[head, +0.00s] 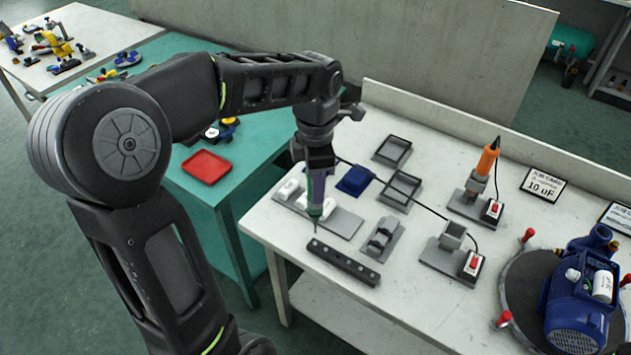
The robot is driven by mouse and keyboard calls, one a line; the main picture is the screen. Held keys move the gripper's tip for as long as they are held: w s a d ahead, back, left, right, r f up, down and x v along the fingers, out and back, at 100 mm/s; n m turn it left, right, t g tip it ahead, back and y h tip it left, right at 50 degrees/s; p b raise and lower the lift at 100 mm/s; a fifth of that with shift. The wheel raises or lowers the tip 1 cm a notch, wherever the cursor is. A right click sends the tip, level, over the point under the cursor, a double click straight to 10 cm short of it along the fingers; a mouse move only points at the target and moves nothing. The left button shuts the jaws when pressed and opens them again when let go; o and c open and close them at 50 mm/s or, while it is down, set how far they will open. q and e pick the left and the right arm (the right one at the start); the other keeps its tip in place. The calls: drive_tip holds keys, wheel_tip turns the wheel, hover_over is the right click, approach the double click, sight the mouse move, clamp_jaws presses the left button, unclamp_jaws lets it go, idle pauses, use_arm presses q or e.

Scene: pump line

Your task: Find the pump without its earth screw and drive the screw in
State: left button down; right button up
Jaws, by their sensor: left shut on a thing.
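My left gripper (318,170) is shut on a green-tipped screwdriver (316,210) held upright, with its thin bit pointing down. The bit's tip is just above or near the left end of a black screw rail (343,262) on the white bench; contact cannot be told. A dark cable runs from the held tool toward an empty grey stand (452,240) with a red switch. My right gripper is not in view.
An orange tool (487,158) stands in its holder behind. Empty dark trays (393,151), a blue bin (355,180), a grey fixture (383,238) and a plate with white parts (340,220) crowd the bench. Red knobs (527,236) ring the turntable. A red tray (206,167) lies on the green table.

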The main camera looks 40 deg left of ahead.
use_arm(q)
drive_tip(key=shift+f+b, duration=0.95)
drive_tip(key=shift+f, duration=0.7)
drive_tip(key=shift+f+b, duration=0.3)
drive_tip(key=shift+f, duration=0.05)
drive_tip(key=shift+r, duration=0.2)
wheel_tip(320, 180, up, 5)
drive_tip(key=p, duration=0.3)
drive_tip(key=shift+f+p, duration=0.15)
drive_tip(key=shift+p, duration=0.2)
idle(0.3)
idle(0.4)
